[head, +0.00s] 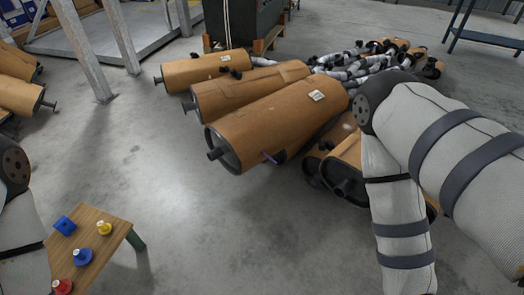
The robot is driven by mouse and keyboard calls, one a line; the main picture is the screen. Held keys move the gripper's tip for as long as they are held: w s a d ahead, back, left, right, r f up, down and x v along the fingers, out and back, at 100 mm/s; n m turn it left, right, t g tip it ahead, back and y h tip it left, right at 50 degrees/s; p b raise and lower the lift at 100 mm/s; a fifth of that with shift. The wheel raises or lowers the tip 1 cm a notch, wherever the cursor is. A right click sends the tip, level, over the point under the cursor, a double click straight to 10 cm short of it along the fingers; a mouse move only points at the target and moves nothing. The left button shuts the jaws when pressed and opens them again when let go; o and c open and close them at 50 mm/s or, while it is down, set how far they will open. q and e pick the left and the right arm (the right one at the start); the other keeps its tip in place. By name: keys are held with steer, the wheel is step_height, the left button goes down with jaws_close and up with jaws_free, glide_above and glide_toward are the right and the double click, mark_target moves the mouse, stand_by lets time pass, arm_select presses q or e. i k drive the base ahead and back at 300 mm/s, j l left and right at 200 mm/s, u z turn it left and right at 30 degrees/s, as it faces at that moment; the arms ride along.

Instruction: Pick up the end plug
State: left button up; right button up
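Small coloured pieces that look like plugs sit on a small wooden-topped stand at the lower left: a blue one (64,225), a yellow one (104,228), a second blue one (82,256) and a red one (63,286) near the bottom edge. I cannot tell which is the end plug. Large brown mufflers (275,125) with dark end caps and pipe stubs lie on the floor in the middle. A small purple piece (270,157) shows at the front muffler's side. My arms show at the left and right edges, but both grippers are out of view.
The wooden stand top (119,221) has a bare right corner. More mufflers (20,95) lie at the far left, and pipes (365,65) are heaped at the back. A metal frame (98,55) and a dark crate (240,22) stand behind. The floor (225,240) between stand and right arm is clear.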

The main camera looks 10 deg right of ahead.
mark_target(103, 227)
steer(key=u, duration=1.2)
steer(key=i+j, duration=0.2)
steer(key=i, duration=0.2)
steer(key=i+j, duration=0.2)
steer(key=i, duration=0.25)
steer(key=i+j, duration=0.25)
steer(key=i, duration=0.15)
steer(key=u, duration=0.05)
